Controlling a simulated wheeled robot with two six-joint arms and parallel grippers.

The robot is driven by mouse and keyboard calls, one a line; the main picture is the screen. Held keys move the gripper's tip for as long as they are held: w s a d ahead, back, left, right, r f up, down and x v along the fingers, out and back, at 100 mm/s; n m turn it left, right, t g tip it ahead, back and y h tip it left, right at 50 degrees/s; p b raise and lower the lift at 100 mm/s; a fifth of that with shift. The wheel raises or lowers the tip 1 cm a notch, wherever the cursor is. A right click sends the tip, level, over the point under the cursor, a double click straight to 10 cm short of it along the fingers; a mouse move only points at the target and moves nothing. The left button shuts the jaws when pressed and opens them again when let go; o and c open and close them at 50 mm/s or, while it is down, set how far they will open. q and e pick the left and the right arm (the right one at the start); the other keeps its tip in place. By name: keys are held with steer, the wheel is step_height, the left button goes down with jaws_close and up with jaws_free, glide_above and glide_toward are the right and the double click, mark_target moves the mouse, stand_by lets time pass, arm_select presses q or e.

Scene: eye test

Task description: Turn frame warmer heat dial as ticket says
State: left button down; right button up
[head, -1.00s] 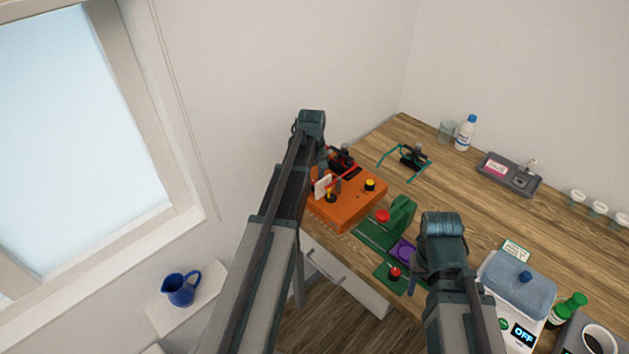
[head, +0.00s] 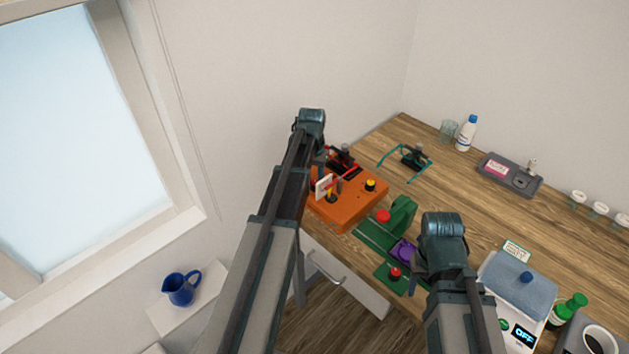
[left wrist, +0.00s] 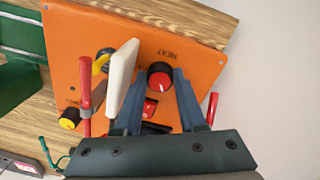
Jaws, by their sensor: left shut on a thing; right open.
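The frame warmer is an orange box (head: 345,208) at the table's left end; it also fills much of the left wrist view (left wrist: 205,68). Its red-capped dial (left wrist: 160,78) on a black base, with a pale pointer mark, sits under the printed word HEAT. My left gripper (left wrist: 158,84) is shut on this dial, one finger on each side. In the head view my left arm hides the dial. A small card (head: 516,251) stands at the right; its writing is too small to read. My right gripper (head: 415,276) is open beside the green fixture.
The green fixture (head: 372,238) holds a purple piece (head: 402,250). A blue-lidded device (head: 520,283) reads OFF.

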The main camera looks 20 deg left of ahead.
mark_target(313, 182)
arm_select(q)
steer(key=shift+m, duration=0.6)
steer(key=shift+c, duration=2.4)
jaws_free()
steer(key=shift+r, duration=0.1)
arm_select(e)
steer(key=shift+r, duration=0.1)
arm_select(q)
step_height(313, 182, up, 14)
steer(key=p, duration=1.3)
steer(key=shift+a+f+p, duration=0.2)
steer(key=shift+a+p, duration=0.05)
steer(key=shift+p, duration=0.15)
arm_select(e)
step_height(313, 182, up, 14)
steer(key=shift+f, duration=0.2)
